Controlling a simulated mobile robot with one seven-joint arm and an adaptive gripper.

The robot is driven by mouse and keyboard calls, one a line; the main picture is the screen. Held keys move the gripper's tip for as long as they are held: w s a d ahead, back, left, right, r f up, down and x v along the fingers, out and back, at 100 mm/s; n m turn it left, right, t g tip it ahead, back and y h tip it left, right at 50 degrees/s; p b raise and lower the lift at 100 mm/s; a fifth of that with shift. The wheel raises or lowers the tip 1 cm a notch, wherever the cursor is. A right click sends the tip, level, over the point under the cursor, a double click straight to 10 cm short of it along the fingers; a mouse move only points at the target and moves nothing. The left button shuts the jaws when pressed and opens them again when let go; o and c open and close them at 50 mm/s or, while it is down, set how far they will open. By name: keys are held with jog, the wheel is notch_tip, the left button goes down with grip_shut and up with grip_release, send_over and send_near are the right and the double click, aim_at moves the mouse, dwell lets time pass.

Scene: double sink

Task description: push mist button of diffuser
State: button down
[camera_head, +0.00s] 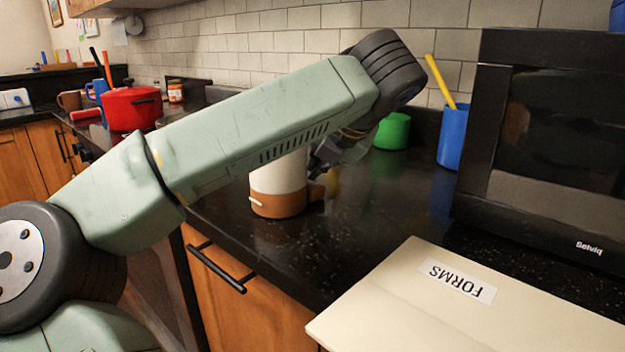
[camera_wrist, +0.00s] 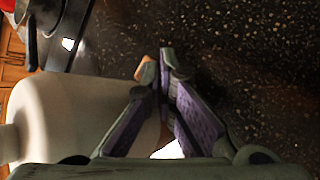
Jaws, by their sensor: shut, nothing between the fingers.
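The diffuser (camera_head: 278,202) stands on the dark counter, partly hidden behind my arm. It has a white upper body and a brown base. A small pale peg-like part (camera_head: 256,202) shows low on the base's left front. My gripper (camera_head: 317,168) is at the diffuser's right side, partly hidden by my arm. In the wrist view the white body of the diffuser (camera_wrist: 68,112) fills the left. My gripper (camera_wrist: 166,58) is shut and empty beside it. A small tan piece (camera_wrist: 146,72) shows by the fingertips; I cannot tell whether they touch it.
A black microwave (camera_head: 545,145) stands at the right, with a cream folder (camera_head: 400,300) labelled FORMS in front. A green cup (camera_head: 392,132) and a blue cup (camera_head: 451,138) are behind my gripper. A red pot (camera_head: 132,108) is far left. Counter right of the diffuser is clear.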

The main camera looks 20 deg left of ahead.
jog(key=shift+r, duration=0.6)
